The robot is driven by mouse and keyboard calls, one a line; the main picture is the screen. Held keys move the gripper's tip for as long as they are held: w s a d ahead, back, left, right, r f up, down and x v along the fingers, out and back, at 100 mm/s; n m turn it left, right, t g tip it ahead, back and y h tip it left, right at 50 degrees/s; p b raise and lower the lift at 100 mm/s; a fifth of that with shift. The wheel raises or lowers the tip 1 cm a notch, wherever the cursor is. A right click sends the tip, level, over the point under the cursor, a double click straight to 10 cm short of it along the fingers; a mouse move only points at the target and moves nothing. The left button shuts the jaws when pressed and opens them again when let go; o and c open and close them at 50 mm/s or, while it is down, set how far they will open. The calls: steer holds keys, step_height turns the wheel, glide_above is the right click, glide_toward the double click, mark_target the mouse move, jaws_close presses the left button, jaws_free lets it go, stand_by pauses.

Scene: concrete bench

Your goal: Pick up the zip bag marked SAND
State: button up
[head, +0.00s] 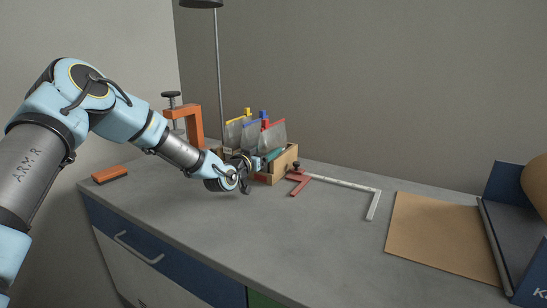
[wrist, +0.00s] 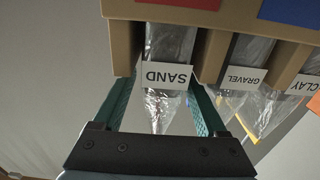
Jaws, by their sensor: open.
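The clear zip bag marked SAND (wrist: 165,105) is in the wrist view, standing in a slot of the tan box (wrist: 122,48), its white label upside down. My gripper (wrist: 163,90) is open, with one green finger on each side of this bag. I cannot tell whether the fingers touch it. The bag's far end is hidden behind the gripper body. In the head view my gripper (head: 246,178) is at the left front of the wooden box (head: 284,163). Bags with yellow, blue and red strips stand there, but their labels cannot be read.
Bags marked GRAVEL (wrist: 242,78) and CLAY (wrist: 306,86) stand close beside the SAND bag. An orange clamp (head: 196,128) and lamp pole (head: 219,75) stand behind.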

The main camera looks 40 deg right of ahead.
steer(key=p+x, duration=0.1)
steer(key=x, duration=0.4)
steer(key=shift+w+r+p, duration=0.1)
steer(key=shift+w+p, duration=0.05)
steer(key=shift+p, duration=0.15)
jaws_close()
stand_by(0.5)
